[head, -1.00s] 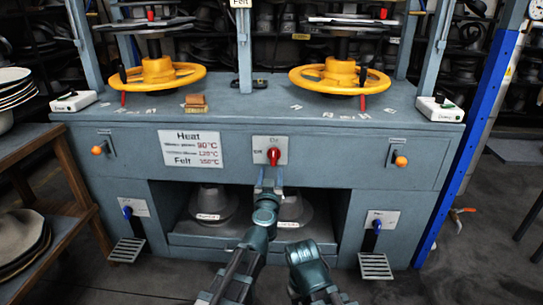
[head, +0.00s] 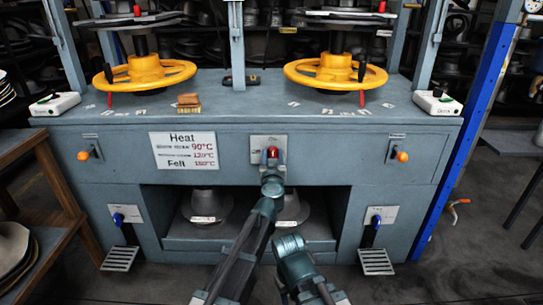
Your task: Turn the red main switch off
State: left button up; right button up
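The red main switch (head: 272,152) is a red knob on a light grey plate (head: 256,147) in the middle of the press front. My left gripper (head: 271,160) is at the knob, with its fingers on the lower part of it. The fingers appear to be around the knob, but whether they are closed on it is too small to tell. My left arm hides the area below the plate. My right arm (head: 296,262) is low in the front; its fingertips cannot be made out.
The grey press (head: 110,150) has two yellow handwheels (head: 335,75) on top. Orange-knobbed levers (head: 401,156) sit at both sides, with foot pedals (head: 376,262) below. A wooden shelf (head: 40,190) stands at the left. A blue post (head: 470,135) is at the right.

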pick_arm(q)
grip_shut()
jog(key=n, duration=0.4)
jog(key=shift+a+f+n, duration=0.1)
jog(key=shift+a+n, duration=0.2)
jog(key=shift+a, duration=0.05)
jog(key=shift+a+f+n+b, duration=0.15)
jog(key=shift+f+n+b, duration=0.1)
jog(key=shift+n, duration=2)
jog(key=shift+a+f+n+b, duration=0.2)
jog(key=shift+n+b, duration=0.1)
jog(key=shift+n, duration=1.9)
jog(key=shift+a+f+n+b, duration=0.15)
jog(key=shift+f+n+b, duration=0.1)
jog(key=shift+n, duration=2)
jog(key=shift+o, duration=0.9)
grip_release()
